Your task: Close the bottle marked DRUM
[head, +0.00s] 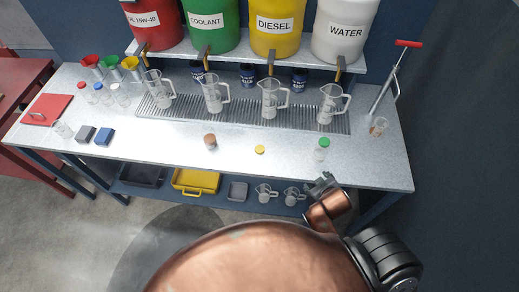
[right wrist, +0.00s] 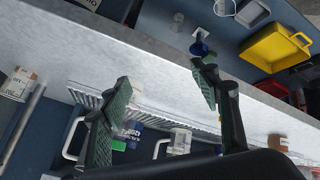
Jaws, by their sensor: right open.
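Small clear bottles stand on the bench; none of their labels reads as DRUM in the head view. A bottle with a green cap (head: 322,149) stands near the front right. My right gripper (head: 322,186) is at the bench's front edge, below the green cap. In the right wrist view it (right wrist: 160,72) is open and empty. My left gripper is not in view.
Several clear jugs (head: 269,99) stand on a drain grate (head: 240,116) under the labelled drums. A hand pump (head: 388,88) leans at right. Capped bottles, funnels and a red mat (head: 46,109) are at left. A yellow tray (head: 195,181) is below. The bench middle is mostly clear.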

